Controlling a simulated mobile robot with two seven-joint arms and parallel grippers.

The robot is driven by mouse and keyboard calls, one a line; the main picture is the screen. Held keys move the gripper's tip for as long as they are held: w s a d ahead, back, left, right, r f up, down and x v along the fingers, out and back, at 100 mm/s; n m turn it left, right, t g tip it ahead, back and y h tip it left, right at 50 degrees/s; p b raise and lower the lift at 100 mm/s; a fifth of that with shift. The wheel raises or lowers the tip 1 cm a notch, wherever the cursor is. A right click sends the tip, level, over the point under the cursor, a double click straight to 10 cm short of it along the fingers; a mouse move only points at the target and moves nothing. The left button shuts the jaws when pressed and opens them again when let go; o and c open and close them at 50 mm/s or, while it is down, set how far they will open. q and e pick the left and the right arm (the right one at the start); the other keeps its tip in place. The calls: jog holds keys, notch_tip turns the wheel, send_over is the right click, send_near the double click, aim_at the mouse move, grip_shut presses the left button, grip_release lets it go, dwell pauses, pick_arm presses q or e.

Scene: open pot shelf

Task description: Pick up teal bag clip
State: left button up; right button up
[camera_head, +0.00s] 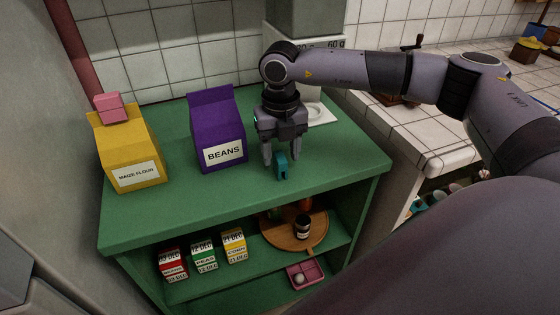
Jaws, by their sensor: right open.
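The teal bag clip (281,167) stands on the green shelf top (330,168), to the right of the purple beans bag. My right gripper (281,163) points down over it with its fingers open. The clip shows between the two fingers in this view; I cannot tell whether a finger touches it. My left gripper is not in view.
A purple beans bag (217,125) stands close on the left. A yellow maize flour bag (131,150) with a pink clip (110,107) on top is farther left. A scale (318,113) stands behind the gripper. Small boxes and a round wooden board (275,234) sit below.

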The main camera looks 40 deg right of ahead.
jog(key=shift+f, duration=1.1)
grip_shut()
jog(key=shift+r, duration=0.1)
